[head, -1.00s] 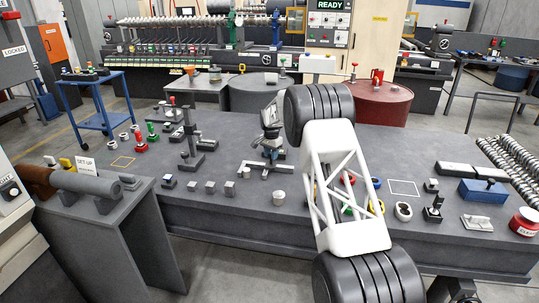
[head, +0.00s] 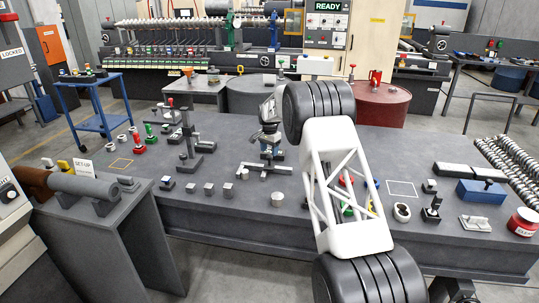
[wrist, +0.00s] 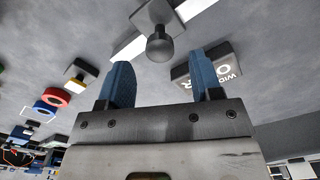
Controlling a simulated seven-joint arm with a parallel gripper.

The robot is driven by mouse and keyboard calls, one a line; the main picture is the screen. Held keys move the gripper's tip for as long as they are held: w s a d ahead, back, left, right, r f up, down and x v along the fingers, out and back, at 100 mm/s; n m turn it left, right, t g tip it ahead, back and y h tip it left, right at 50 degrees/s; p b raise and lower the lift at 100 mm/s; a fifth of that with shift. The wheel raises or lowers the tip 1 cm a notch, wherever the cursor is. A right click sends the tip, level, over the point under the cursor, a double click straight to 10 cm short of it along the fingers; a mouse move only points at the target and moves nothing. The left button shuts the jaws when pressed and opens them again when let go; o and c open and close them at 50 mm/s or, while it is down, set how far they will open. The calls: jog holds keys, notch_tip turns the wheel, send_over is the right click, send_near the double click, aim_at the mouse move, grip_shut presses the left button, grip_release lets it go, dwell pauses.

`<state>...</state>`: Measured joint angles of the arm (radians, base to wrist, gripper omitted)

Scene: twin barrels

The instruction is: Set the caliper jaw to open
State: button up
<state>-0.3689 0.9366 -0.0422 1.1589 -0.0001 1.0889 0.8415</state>
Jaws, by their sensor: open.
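The caliper looks to be the grey, cross-shaped fixture (head: 258,169) on the dark bench, with a bar and a crosspiece. In the wrist view a round dark knob (wrist: 159,47) on a block sits over a pale bar, just beyond the fingertips. My gripper (head: 272,153) is low over the fixture in the head view and partly covers it. In the wrist view my gripper (wrist: 163,75) has its two blue fingers apart with nothing between them. A dark plate with white lettering (wrist: 226,72) lies beside the right finger, partly hidden by it.
A dark post fixture (head: 188,140) stands left of my gripper. Coloured rings (wrist: 54,97) show in the wrist view. My arm hides part of the bench's right half.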

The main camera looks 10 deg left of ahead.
jog(key=shift+r, duration=2.3)
